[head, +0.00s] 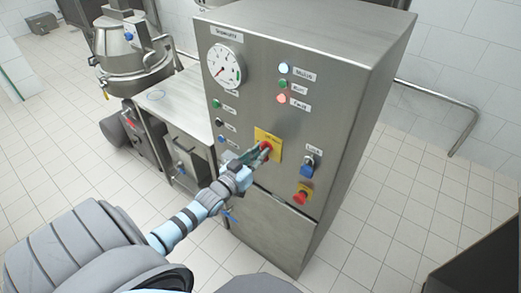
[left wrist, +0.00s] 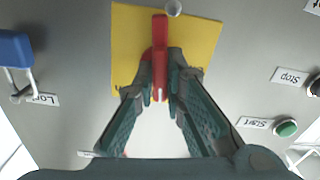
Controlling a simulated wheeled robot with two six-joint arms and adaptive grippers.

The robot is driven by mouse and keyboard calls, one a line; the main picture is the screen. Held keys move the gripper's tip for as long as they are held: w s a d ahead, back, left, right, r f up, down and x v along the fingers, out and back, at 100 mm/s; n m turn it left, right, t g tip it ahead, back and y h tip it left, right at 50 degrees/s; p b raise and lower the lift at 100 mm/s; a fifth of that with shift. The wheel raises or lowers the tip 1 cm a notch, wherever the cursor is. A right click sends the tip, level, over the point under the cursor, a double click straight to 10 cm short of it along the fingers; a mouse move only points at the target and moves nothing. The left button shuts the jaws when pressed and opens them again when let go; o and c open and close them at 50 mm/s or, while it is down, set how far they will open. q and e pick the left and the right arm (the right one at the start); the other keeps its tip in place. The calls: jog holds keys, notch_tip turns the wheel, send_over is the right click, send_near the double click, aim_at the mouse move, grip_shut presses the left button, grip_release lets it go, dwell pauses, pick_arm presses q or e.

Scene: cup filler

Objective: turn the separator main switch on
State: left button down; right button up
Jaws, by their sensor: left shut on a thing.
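The separator main switch is a red rotary handle (left wrist: 160,28) on a yellow plate (left wrist: 197,38), on the front of the steel separator cabinet (head: 282,225). In the head view the yellow plate (head: 275,145) sits in the middle of the panel, with the red handle partly covered by my gripper. My left gripper (head: 259,156) reaches it from the lower left. In the left wrist view its two fingers (left wrist: 161,88) are shut on the red handle, one on each side. The handle lies along the picture's vertical there. My right gripper is not in view.
A blue padlock (head: 308,167) and a red emergency knob on a yellow base (head: 302,195) are right of the switch. A gauge (head: 224,64), lamps (head: 284,68) and small buttons are above and left. A steel table (head: 168,100) and vessel (head: 130,45) stand left.

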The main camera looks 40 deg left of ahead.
pick_arm(q)
jog(key=shift+m+p, duration=0.35)
jog(key=shift+m, duration=0.65)
jog(key=c, duration=1.7)
grip_release()
jog(key=shift+o, duration=0.2)
jog(key=s, duration=1.2)
jog(key=shift+d, duration=0.1)
